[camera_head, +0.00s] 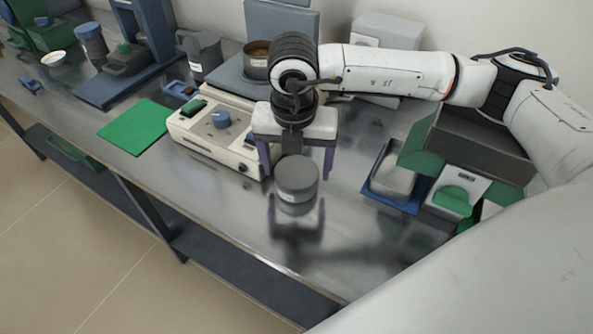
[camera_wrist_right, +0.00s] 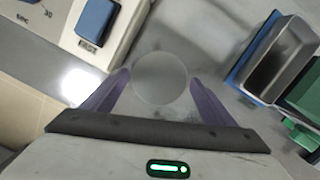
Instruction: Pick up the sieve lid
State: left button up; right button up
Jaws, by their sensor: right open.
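The sieve lid (camera_head: 297,173) appears as a round grey top on a short grey cylinder with a small white label, standing on the steel bench near its front edge. I cannot tell whether the lid and the cylinder below are separate pieces. In the right wrist view the lid (camera_wrist_right: 160,78) is a plain grey disc between the fingertips. My right gripper (camera_head: 298,172) points down over it, with its purple fingers open and spread to either side. The fingers also show in the wrist view (camera_wrist_right: 160,80), with no clear contact. My left gripper is out of view.
A cream device with a blue knob (camera_head: 221,119) stands close left of the lid. A labelled pot with brown contents (camera_head: 257,61) sits behind. A blue tray with a grey container (camera_head: 393,181) and green-and-white boxes (camera_head: 457,190) lie right. A green mat (camera_head: 136,126) lies far left.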

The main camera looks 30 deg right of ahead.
jog(key=shift+f, duration=0.2)
jog(key=shift+r, duration=0.1)
jog(key=c, duration=0.8)
